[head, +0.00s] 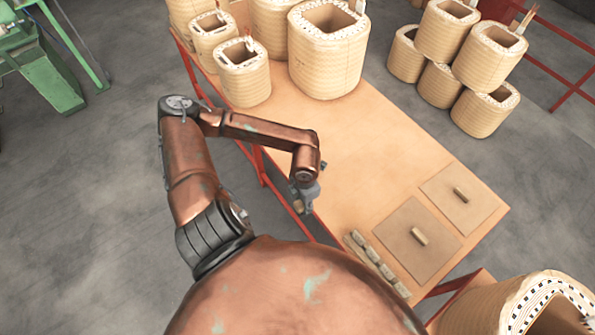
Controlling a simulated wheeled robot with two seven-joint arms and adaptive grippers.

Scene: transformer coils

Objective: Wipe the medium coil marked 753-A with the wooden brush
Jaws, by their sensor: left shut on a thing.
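Several tan coils stand at the far end of the table: two small ones at the left (211,40) (245,80), a medium-looking one (272,28) behind, and a large one (328,58). No marking 753-A is readable, so I cannot tell which coil it is. My left gripper (301,202) is beside the table's left edge, well short of the coils. It is shut on a small tan piece (299,207), mostly hidden by the fingers; I cannot tell whether it is the wooden brush. My right gripper is not in view.
Two flat boards with handles (393,240) (455,213) lie on the near part of the table (385,150). A row of small blocks (372,256) lies at its near left edge. More coils (440,85) are stacked at right; another coil (490,308) is near. The table's middle is clear.

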